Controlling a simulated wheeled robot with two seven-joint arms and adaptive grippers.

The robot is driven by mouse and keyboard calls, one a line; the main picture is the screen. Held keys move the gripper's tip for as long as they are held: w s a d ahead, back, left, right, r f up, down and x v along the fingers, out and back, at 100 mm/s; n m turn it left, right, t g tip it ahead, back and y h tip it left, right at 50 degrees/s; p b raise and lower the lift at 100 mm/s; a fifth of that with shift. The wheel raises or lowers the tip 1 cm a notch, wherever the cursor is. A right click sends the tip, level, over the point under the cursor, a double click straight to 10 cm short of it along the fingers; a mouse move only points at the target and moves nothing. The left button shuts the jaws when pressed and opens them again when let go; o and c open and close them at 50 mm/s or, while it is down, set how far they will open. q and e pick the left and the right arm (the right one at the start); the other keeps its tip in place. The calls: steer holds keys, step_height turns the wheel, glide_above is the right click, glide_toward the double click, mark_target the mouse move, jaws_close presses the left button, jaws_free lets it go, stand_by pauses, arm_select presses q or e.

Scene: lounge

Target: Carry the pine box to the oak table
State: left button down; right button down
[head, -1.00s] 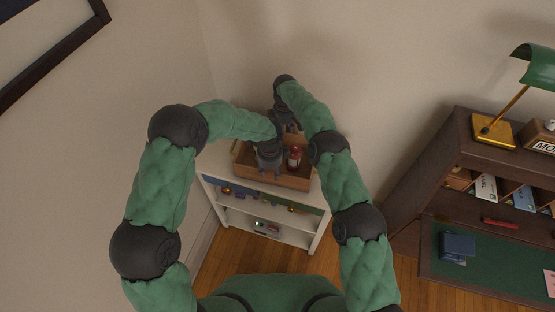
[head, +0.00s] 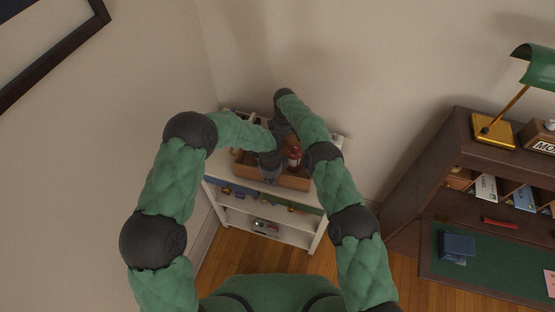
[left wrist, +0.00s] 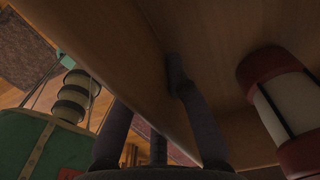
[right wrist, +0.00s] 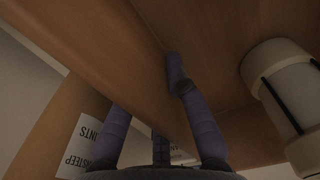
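The pine box (head: 288,181) is at the top of a white shelf unit in the head view, with its near side over the unit's front edge. A red-and-white cylinder (head: 294,158) stands inside it. My left gripper (head: 270,175) has its fingers on both sides of the near wall, shut on it; the wall also shows in the left wrist view (left wrist: 100,50). My right gripper (head: 287,132) is shut the same way on the far wall, seen in the right wrist view (right wrist: 95,50). Whether the box touches the shelf is hidden. The oak table cannot be identified.
The white shelf unit (head: 265,236) holds small items on lower shelves. A dark wood desk (head: 480,285) with a green top, a brass lamp (head: 492,130) and pigeonholes stands at right. Walls close in behind and at left. Wooden floor (head: 275,262) shows in front.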

arm_select(q)
steer(key=shift+r, duration=0.1)
arm_select(e)
steer(key=shift+w+r, duration=0.1)
steer(key=shift+r, duration=0.05)
arm_select(q)
steer(key=shift+r, duration=0.1)
arm_select(e)
steer(key=shift+r, duration=0.1)
